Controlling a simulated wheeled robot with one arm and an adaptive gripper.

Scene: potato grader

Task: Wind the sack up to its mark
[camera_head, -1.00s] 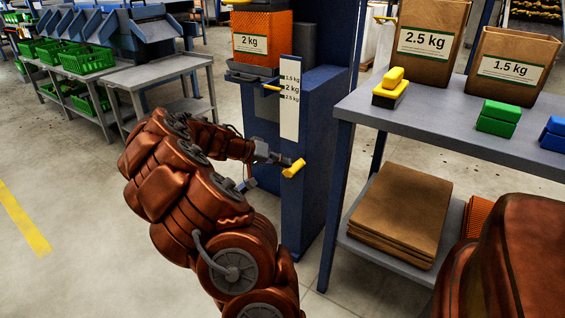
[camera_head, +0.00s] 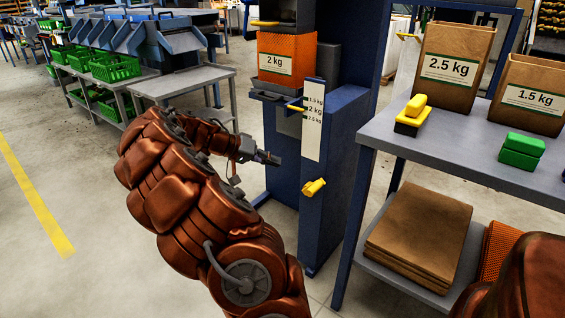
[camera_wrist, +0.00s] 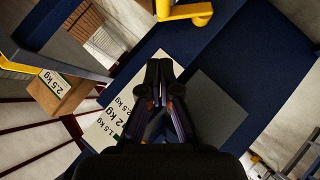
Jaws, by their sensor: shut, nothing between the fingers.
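The orange 2 kg sack (camera_head: 287,50) stands on a small platform at the blue machine. A white scale strip (camera_head: 313,128) beside it reads 1.5, 2 and 2.5 kg from top down. A yellow pointer (camera_head: 296,108) lies close to the 2 kg line; the exact match is hard to judge. The yellow crank handle (camera_head: 313,187) is low on the blue post. My gripper (camera_head: 274,159) is shut and empty, left of and above the handle, apart from it. In the wrist view, the closed fingers (camera_wrist: 159,68) point toward the blue post, with the yellow handle (camera_wrist: 192,12) beyond.
A grey table (camera_head: 452,149) at right holds the 2.5 kg bag (camera_head: 450,68), the 1.5 kg bag (camera_head: 530,95) and yellow and green blocks. Folded brown sacks (camera_head: 418,235) lie on its lower shelf. A grey stand (camera_head: 185,82) is at left. Floor is clear at left.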

